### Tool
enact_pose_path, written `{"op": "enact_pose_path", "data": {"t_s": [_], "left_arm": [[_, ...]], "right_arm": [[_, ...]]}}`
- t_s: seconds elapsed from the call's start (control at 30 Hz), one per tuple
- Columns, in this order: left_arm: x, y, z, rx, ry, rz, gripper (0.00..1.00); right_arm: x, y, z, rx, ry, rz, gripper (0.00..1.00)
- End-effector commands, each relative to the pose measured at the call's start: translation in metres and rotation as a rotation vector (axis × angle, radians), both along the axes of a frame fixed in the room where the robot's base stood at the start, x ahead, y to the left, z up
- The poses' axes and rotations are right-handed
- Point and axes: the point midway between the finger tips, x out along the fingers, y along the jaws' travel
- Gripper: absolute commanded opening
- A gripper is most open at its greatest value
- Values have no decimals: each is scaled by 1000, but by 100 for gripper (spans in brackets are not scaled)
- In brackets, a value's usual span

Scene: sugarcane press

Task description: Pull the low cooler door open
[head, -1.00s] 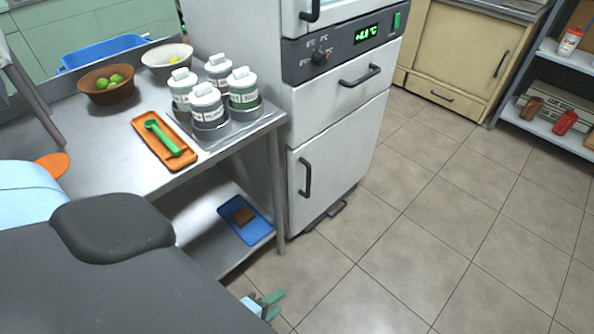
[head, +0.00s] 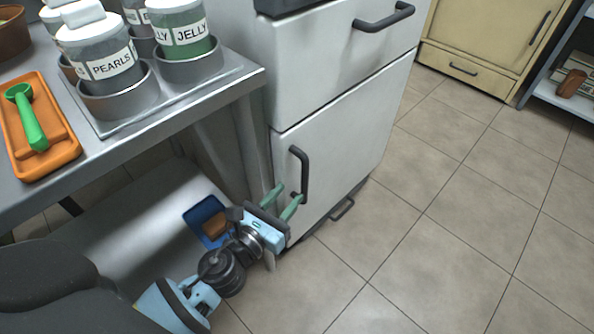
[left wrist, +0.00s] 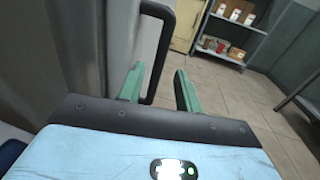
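The low cooler door (head: 345,145) is the white lower panel of the cooler, and it looks closed. Its dark vertical handle (head: 304,172) is on the door's left side. My left gripper (head: 285,197) is open at the lower part of this handle, with its green fingers apart. In the left wrist view the handle (left wrist: 161,50) comes down between the two open fingertips (left wrist: 157,82), nearer the left finger. I cannot tell whether a finger touches it. My right gripper is not in view.
A steel table (head: 190,115) with jars and an orange tray (head: 50,150) stands left of the cooler. A blue tray (head: 196,215) lies on its lower shelf. A drawer handle (head: 384,18) sits above the door. The tiled floor (head: 450,220) in front and right is clear.

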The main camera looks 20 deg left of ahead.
Motion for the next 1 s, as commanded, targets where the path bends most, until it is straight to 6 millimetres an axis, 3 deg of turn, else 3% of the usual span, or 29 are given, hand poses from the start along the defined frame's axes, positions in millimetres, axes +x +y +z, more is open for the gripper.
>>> {"op": "enact_pose_path", "data": {"t_s": [0.27, 0.7, 1.0], "left_arm": [[6, -1, 2, 7, -5, -1, 34], [62, -9, 1, 4, -5, 0, 34], [78, -12, 1, 4, -3, 0, 34]], "right_arm": [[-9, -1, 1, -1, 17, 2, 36], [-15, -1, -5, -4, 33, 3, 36], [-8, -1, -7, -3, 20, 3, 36]]}}
